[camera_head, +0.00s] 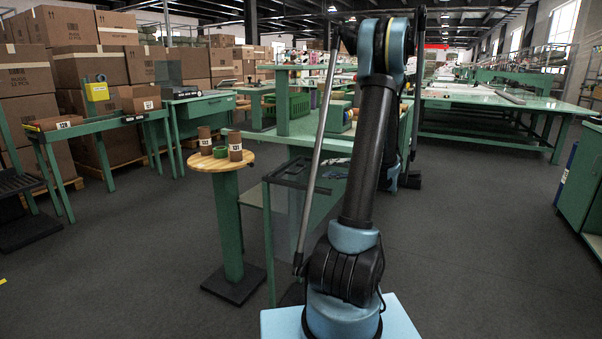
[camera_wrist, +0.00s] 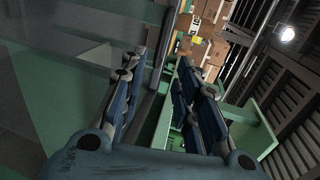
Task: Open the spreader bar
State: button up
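I cannot pick out the spreader bar with certainty in either view. In the head view, a long grey bar (camera_head: 496,95) lies across the large green-framed table (camera_head: 541,112) at the back right; I cannot tell if it belongs to the spreader. My arm rises through the middle of the head view, and my gripper is not clearly seen there. In the wrist view my gripper (camera_wrist: 160,72) shows its two blue-and-black fingers apart, with nothing visibly held. Green framing lies beyond the fingers, at a distance I cannot judge.
A round wooden stand (camera_head: 222,163) with several small rolls stands left of my arm. A green workstation with a clear panel (camera_head: 287,210) is close behind the arm. Stacked boxes (camera_head: 88,62) fill the back left. A green cabinet (camera_head: 583,185) stands far right. Floor between is clear.

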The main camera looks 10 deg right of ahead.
aim_at(301, 170)
jog(key=x, duration=1.3)
jog(key=shift+a, duration=0.15)
jog(key=shift+c, duration=0.5)
